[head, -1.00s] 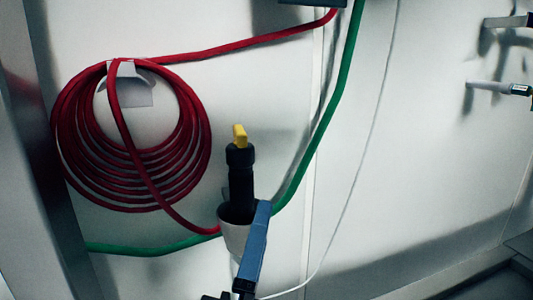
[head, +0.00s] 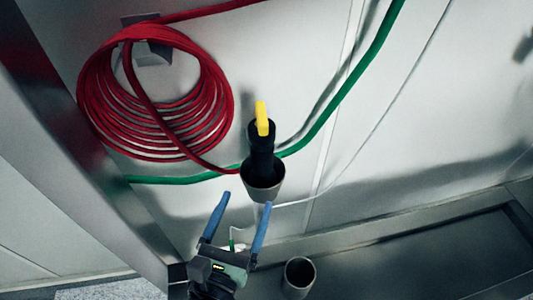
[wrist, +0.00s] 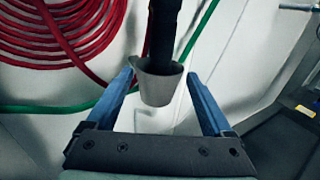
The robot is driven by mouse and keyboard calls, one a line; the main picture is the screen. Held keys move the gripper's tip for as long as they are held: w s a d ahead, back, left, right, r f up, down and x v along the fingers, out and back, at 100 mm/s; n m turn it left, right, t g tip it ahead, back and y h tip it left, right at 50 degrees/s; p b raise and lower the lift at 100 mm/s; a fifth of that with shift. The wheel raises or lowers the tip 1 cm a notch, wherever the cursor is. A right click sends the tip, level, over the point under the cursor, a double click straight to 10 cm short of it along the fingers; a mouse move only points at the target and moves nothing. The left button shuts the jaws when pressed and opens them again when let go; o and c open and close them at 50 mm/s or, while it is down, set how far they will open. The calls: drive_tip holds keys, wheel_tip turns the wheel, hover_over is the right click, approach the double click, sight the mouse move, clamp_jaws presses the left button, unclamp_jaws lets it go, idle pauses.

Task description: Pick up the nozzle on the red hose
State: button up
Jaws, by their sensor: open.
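The nozzle (head: 262,148) is black with a yellow tip and stands upright in a grey-white cup-like holder (head: 263,183) by the wall. The red hose (head: 170,155) hangs coiled on a wall hook, and its lower end runs to the holder. My gripper (head: 247,200) is open and empty, with blue fingers, below and in front of the holder in the head view. In the wrist view the holder (wrist: 160,82) shows between and beyond the fingertips, with the black nozzle body (wrist: 165,30) rising from it. The nozzle's lower part is hidden inside the holder.
A green hose (head: 335,100) runs down the wall and behind the nozzle. A thin white cable (head: 385,130) curves along the wall to the right. A metal ledge (head: 400,260) and a short open tube (head: 299,275) lie at the lower right.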

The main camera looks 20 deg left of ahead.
sight(260, 172)
drive_tip(key=w, duration=0.3)
drive_tip(key=w+p, duration=0.1)
drive_tip(key=w, duration=0.3)
drive_tip(key=w+a, duration=0.1)
drive_tip(key=w, duration=0.3)
drive_tip(key=shift+w+f+p, duration=0.15)
drive_tip(key=shift+f+p, duration=0.05)
drive_tip(key=shift+p, duration=0.1)
clamp_jaws()
drive_tip(key=shift+r, duration=0.15)
